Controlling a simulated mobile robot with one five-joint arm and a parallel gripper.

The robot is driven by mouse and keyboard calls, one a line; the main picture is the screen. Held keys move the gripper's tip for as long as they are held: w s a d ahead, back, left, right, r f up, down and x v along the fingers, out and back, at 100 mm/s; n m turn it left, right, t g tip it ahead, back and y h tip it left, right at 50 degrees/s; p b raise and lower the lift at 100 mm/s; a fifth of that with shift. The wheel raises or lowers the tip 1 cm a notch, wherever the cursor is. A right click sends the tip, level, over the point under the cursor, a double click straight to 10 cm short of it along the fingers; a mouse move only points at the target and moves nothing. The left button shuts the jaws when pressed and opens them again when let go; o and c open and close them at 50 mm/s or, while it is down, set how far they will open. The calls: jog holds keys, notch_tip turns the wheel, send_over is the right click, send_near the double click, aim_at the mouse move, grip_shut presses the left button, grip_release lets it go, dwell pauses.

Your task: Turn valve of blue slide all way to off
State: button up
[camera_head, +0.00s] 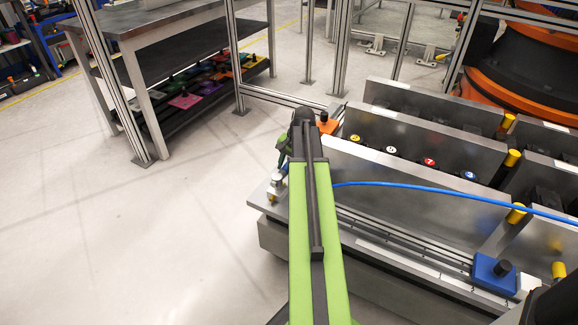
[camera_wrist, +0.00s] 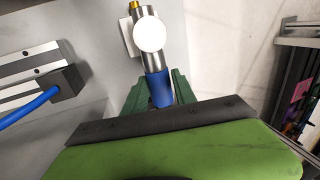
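The valve (camera_wrist: 150,35) has a silver body with a round white cap and a brass end at the top of the wrist view. Its blue handle (camera_wrist: 158,88) points down toward my wrist. My gripper (camera_wrist: 159,80) has one green finger on each side of this handle; whether they press on it I cannot tell. In the head view my gripper (camera_head: 284,150) is at the left end of the drive unit, by the silver valve (camera_head: 277,184), and my arm hides part of that area. The blue slide block (camera_head: 495,272) with a black knob sits at the right end of the front rail.
Upright metal plates (camera_head: 400,175) divide the lanes, with an orange block (camera_head: 327,123) behind my gripper. A workbench (camera_head: 150,20) and frame posts stand at the back left. Floor at left is clear.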

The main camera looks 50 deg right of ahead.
jog(key=shift+w, duration=0.1)
grip_shut()
jog(key=shift+w, duration=0.15)
dwell(0.8)
jog(key=shift+d, duration=0.3)
jog(key=shift+a, duration=0.25)
